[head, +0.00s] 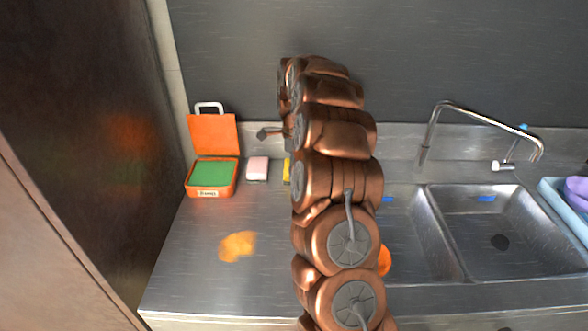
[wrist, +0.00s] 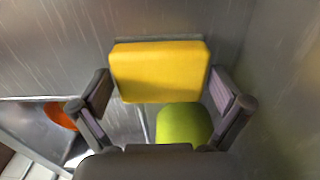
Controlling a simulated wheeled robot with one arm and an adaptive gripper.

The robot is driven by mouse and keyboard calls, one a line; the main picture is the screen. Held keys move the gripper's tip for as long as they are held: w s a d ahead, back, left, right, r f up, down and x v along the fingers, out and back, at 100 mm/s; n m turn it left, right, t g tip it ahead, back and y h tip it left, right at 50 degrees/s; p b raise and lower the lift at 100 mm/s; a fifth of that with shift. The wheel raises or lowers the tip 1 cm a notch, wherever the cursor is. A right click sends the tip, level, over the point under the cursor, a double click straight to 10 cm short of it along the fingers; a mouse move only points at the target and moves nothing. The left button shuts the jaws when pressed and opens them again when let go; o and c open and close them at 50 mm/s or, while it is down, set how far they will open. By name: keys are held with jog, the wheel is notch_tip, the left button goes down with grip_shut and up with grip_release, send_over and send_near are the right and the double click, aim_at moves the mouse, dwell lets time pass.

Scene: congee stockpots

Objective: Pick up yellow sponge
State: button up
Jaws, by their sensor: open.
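The yellow sponge (wrist: 160,72) shows large in the wrist view as a flat block with a darker edge behind it. In the head view only a thin yellow strip of the sponge (head: 287,170) shows, beside the pink-and-white block, with my arm hiding the rest. My gripper (wrist: 162,95) is open in the wrist view, with one finger to the left of the sponge and one to the right. The sponge lies between and slightly ahead of the fingertips. I cannot tell whether either finger touches it. My arm hides the gripper in the head view.
An orange case with a green inside (head: 213,172) and a pink-and-white block (head: 257,168) stand on the counter at left. A yellow-green object (wrist: 184,124) is below the sponge. A sink (head: 495,225) with a tap (head: 431,130) lies at right. An orange stain (head: 238,246) marks the clear counter.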

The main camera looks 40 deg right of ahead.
jog(key=c, duration=0.6)
jog(key=shift+r, duration=0.1)
jog(key=shift+w+r+b, duration=0.1)
jog(key=shift+r+b, duration=0.75)
jog(key=shift+r, duration=0.85)
jog(key=s+a+b, duration=0.1)
jog(key=s+a, duration=0.2)
jog(key=s, duration=0.1)
jog(key=s+a+r+b, duration=0.1)
jog(key=s+a, duration=0.2)
jog(key=a, duration=0.1)
jog(key=s+a+b, duration=0.2)
jog(key=s+a, duration=0.2)
jog(key=shift+s+a+r, duration=0.1)
jog(key=shift+s+r, duration=0.15)
jog(key=shift+s, duration=0.05)
jog(key=o, duration=0.4)
jog(key=c, duration=0.5)
jog(key=shift+s, duration=0.1)
